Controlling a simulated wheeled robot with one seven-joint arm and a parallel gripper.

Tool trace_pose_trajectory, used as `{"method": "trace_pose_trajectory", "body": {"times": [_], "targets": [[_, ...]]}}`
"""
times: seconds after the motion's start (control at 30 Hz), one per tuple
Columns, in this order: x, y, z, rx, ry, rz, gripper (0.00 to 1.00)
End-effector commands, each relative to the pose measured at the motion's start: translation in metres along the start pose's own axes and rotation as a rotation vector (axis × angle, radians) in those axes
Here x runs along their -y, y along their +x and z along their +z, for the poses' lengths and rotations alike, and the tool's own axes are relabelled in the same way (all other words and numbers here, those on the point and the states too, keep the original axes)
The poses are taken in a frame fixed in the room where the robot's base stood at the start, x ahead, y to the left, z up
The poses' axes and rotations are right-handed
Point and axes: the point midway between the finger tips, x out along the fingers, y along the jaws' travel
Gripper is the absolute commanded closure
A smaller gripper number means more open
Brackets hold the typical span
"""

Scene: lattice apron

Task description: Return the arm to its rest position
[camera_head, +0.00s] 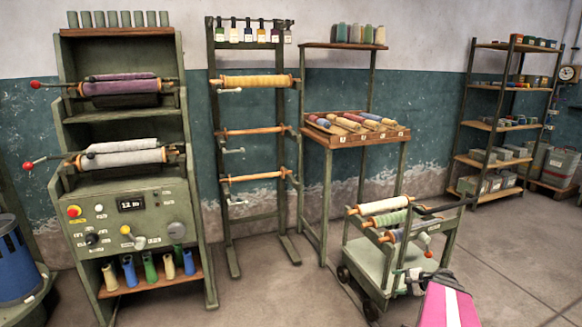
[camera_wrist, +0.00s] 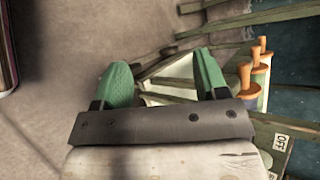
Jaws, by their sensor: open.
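My gripper (camera_wrist: 163,60) shows in the wrist view with its two green fingers spread apart. Nothing is between the fingers. In the head view my arm comes in at the lower right, in front of the wheeled cart (camera_head: 375,256). I cannot make out my fingers clearly in that view.
The cart carries cream, green and blue rolls (camera_head: 392,217). Behind it stand a sloped table (camera_head: 350,139) with several rolls and a rack (camera_head: 222,165) with horizontal rollers. A machine (camera_head: 185,226) stands left, shelves (camera_head: 490,126) right. The wrist view shows orange-ended spools (camera_wrist: 246,85). Floor at right is clear.

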Motion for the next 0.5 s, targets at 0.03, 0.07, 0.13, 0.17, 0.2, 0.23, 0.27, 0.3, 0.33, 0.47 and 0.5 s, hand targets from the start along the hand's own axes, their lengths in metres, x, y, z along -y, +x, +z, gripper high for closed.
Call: {"method": "trace_pose_trajectory", "body": {"times": [0.03,0.07,0.13,0.17,0.2,0.23,0.27,0.3,0.33,0.47,0.5], "targets": [[0.004,0.01,0.016,0.016,-0.036,0.049,0.33],[0.004,0.015,0.023,0.022,-0.055,0.078,0.33],[0.005,0.026,0.038,0.039,-0.102,0.146,0.33],[0.006,0.031,0.045,0.046,-0.123,0.175,0.33],[0.007,0.036,0.054,0.054,-0.15,0.212,0.33],[0.007,0.04,0.061,0.061,-0.172,0.24,0.33],[0.008,0.043,0.067,0.066,-0.193,0.268,0.33],[0.008,0.048,0.076,0.074,-0.222,0.305,0.33],[0.009,0.052,0.082,0.08,-0.244,0.333,0.33],[0.01,0.064,0.109,0.101,-0.341,0.449,0.33],[0.01,0.068,0.117,0.107,-0.372,0.485,0.33]]}}
